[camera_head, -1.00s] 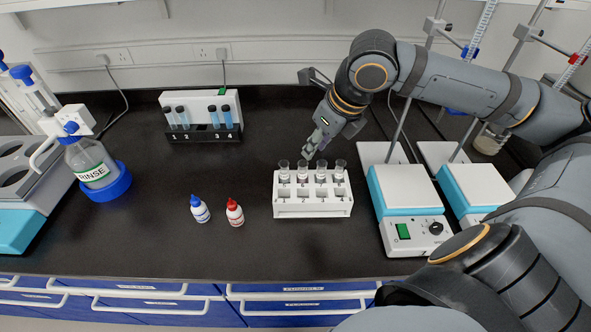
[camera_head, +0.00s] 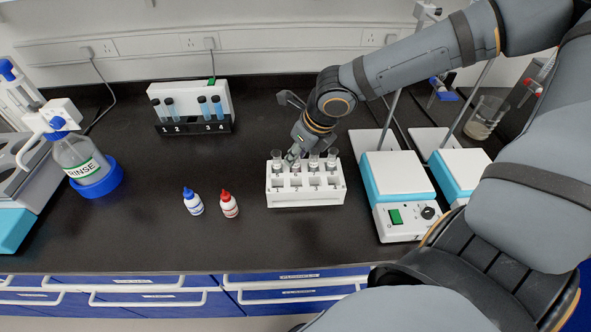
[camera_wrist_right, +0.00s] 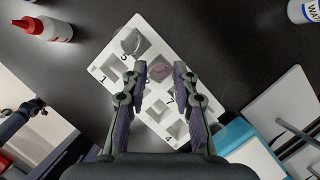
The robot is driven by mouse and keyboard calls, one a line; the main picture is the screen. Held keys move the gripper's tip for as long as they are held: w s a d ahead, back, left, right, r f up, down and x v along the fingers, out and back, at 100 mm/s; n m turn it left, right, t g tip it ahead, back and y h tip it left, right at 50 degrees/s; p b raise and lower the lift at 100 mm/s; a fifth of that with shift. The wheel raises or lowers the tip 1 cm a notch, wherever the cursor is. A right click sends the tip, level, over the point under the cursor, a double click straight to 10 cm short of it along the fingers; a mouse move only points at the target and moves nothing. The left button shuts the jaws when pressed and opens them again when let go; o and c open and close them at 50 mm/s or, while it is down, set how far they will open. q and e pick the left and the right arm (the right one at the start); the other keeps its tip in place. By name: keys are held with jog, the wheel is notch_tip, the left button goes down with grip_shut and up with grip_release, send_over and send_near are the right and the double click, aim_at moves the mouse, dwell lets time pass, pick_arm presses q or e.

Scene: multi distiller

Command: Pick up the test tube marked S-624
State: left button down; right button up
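A white rack (camera_head: 306,197) stands on the dark bench and holds several test tubes along its back row. The marking S-624 cannot be read on any tube. My right gripper (camera_head: 292,156) is low over the rack's back row, at the second tube from the left (camera_head: 296,166). In the right wrist view the right gripper (camera_wrist_right: 160,70) is open, with its fingertips on either side of a tube mouth (camera_wrist_right: 160,73). Another tube (camera_wrist_right: 132,43) stands by the number 5. Contact with the tube cannot be told. My left gripper is out of view.
A blue-capped bottle (camera_head: 193,202) and a red-capped bottle (camera_head: 229,204) stand left of the rack. A second rack (camera_head: 194,126) with several blue tubes is behind. A hot plate (camera_head: 397,177) stands close on the right. The front bench is clear.

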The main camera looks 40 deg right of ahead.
jog(key=shift+x, duration=0.9)
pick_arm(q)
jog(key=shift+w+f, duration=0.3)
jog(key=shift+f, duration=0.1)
pick_arm(e)
jog(key=shift+r, duration=0.1)
jog(key=shift+c, duration=0.2)
grip_shut()
